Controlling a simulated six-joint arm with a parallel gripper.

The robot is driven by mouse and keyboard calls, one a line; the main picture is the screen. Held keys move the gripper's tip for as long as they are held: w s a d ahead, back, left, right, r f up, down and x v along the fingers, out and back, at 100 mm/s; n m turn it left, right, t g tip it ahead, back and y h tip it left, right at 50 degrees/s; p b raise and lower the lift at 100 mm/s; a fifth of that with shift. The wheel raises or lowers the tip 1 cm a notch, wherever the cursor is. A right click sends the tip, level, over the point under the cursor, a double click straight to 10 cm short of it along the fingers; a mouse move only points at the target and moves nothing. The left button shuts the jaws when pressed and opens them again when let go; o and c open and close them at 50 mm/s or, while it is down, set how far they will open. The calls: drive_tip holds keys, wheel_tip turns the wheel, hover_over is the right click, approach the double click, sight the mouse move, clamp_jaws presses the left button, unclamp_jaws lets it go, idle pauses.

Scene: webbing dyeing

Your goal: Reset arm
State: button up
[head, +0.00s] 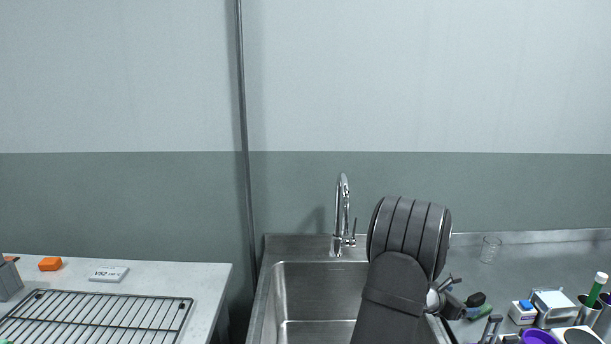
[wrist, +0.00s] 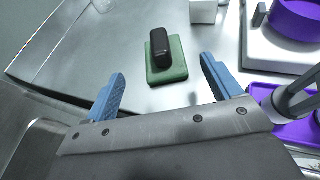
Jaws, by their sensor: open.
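My gripper (wrist: 162,68) is open in the wrist view, its two blue fingers wide apart with nothing between them. Beyond the fingertips, a green pad (wrist: 179,73) with a black object (wrist: 159,47) on it lies on the steel counter. In the head view my dark arm covers part of the sink and reaches right. My gripper's fingers are hard to make out in the head view.
A steel sink (head: 300,285) with a tap (head: 342,215) is in the middle. A glass (head: 490,249) stands on the right counter, with small boxes, a purple bowl (head: 537,337) and cups crowded nearer. A wire rack (head: 95,318) and orange block (head: 50,264) lie on the left table.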

sight(479, 301)
drive_tip(key=x, duration=1.1)
drive_tip(key=shift+s+f, duration=0.2)
drive_tip(key=shift+f, duration=0.05)
wheel_tip(479, 301, up, 10)
drive_tip(key=shift+w+f, duration=0.1)
drive_tip(key=shift+f, duration=0.1)
drive_tip(key=w+a+n+t+y, duration=0.15)
drive_tip(key=w+a, duration=0.25)
drive_tip(key=a, duration=0.7)
drive_tip(key=w+a+r+n+t+y, duration=0.15)
drive_tip(key=w+a, duration=0.25)
drive_tip(key=a, duration=0.7)
drive_tip(key=w+a+n+t+y, duration=0.15)
drive_tip(key=w+a, duration=0.35)
drive_tip(key=a, duration=0.6)
drive_tip(key=s+a+n+t+y, duration=0.1)
drive_tip(key=s+a+n+y, duration=0.1)
drive_tip(key=a, duration=1.2)
drive_tip(key=s+a+n+t+y, duration=0.1)
drive_tip(key=s+a+n+y, duration=0.1)
drive_tip(key=a, duration=1.3)
drive_tip(key=s+a+n+t+y, duration=0.1)
drive_tip(key=s+a, duration=0.4)
drive_tip(key=a, duration=1)
drive_tip(key=n+y, duration=0.1)
drive_tip(key=n, duration=0.1)
drive_tip(key=shift+s+n+y, duration=0.35)
drive_tip(key=shift+s, duration=0.05)
